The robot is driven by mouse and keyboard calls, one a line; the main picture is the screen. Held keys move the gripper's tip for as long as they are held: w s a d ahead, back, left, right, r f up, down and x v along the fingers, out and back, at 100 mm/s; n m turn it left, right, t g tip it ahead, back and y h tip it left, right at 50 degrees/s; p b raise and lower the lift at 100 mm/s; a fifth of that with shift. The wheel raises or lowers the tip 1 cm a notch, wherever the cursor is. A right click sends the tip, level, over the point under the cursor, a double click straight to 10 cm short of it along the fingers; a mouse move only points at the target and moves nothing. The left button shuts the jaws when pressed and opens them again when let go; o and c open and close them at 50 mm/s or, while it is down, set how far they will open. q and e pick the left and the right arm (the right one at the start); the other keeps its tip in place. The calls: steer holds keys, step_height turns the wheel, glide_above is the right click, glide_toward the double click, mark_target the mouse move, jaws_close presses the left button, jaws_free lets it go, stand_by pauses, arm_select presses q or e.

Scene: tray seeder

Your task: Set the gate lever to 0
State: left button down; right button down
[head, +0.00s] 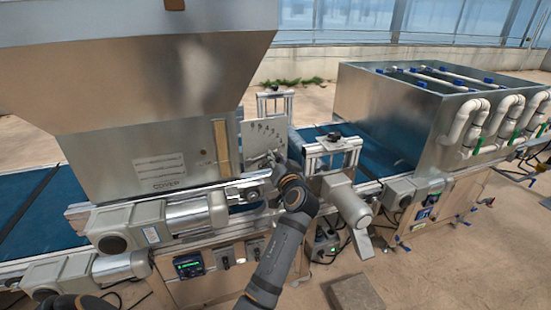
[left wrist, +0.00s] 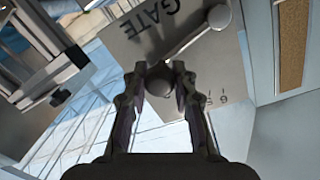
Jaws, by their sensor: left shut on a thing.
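The gate plate (head: 254,133) is a pale metal panel with dark markings beside the big hopper in the head view. In the left wrist view the plate (left wrist: 205,55) shows the word GATE and a few numbers, upside down and partly hidden. The gate lever (left wrist: 195,37) is a thin bar running from a round pivot to a dark round knob (left wrist: 159,82). My left gripper (left wrist: 160,75) is shut on the knob, one finger on each side. It also shows small in the head view (head: 274,160). Which number the lever points at cannot be told. My right gripper is not in view.
The metal hopper (head: 150,110) stands left of the plate. Grey motors (head: 135,226) and a conveyor rail lie below it. A small aluminium frame (head: 332,150) and a motor (head: 348,203) stand just right of my gripper. A metal tank (head: 390,110) stands farther right.

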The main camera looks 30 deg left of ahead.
arm_select(q)
steer(key=shift+f, duration=0.2)
steer(key=c, duration=1.1)
jaws_free()
steer(key=shift+o, duration=0.2)
steer(key=shift+r, duration=0.1)
steer(key=shift+r, duration=0.3)
step_height(320, 180, up, 9)
steer(key=shift+r, duration=0.15)
